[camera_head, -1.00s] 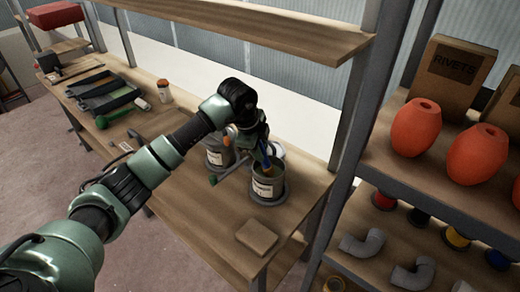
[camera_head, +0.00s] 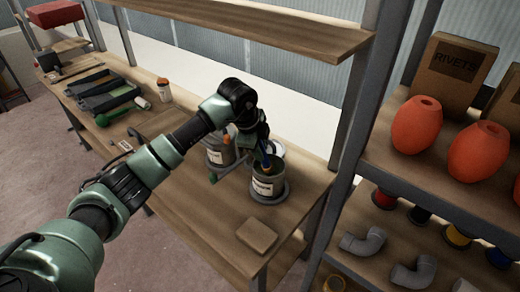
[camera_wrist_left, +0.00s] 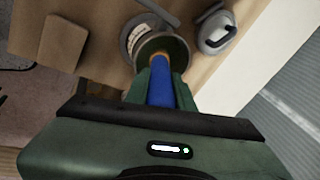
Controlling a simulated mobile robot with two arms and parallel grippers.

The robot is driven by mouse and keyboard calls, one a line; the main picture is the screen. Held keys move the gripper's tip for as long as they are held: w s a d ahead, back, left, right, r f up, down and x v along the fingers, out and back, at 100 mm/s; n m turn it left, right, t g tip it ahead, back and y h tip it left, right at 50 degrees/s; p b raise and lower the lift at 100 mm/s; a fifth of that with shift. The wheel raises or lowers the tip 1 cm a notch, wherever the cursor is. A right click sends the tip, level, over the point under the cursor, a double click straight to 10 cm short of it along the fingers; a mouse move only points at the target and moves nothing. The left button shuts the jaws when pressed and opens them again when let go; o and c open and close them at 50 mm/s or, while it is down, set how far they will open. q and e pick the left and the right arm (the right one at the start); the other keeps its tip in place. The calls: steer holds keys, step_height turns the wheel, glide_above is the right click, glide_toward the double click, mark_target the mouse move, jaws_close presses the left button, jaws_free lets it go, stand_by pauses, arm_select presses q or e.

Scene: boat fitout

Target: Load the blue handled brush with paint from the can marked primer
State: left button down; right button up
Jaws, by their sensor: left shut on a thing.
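My left gripper (camera_head: 262,143) is shut on the blue handled brush (camera_head: 265,160), held above an open paint can (camera_head: 264,187) with a white label. In the left wrist view the blue handle (camera_wrist_left: 160,88) stands between the fingers and points into the can (camera_wrist_left: 178,44). The bristles are hidden, so I cannot tell whether they touch paint. The label's words are too small to read. A second labelled can (camera_head: 216,156) stands just behind to the left, partly covered by my arm. My right gripper is not in view.
A wooden block (camera_head: 257,236) lies near the bench (camera_head: 205,215) front edge. Black trays (camera_head: 105,95), a green-handled tool (camera_head: 104,119) and a small jar (camera_head: 164,88) lie farther left. A shelf with orange floats (camera_head: 416,123) stands right.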

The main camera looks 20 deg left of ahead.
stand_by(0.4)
arm_select(q)
steer(key=shift+r+p, duration=2.25)
steer(key=shift+r, duration=1.25)
steer(key=shift+f, duration=0.1)
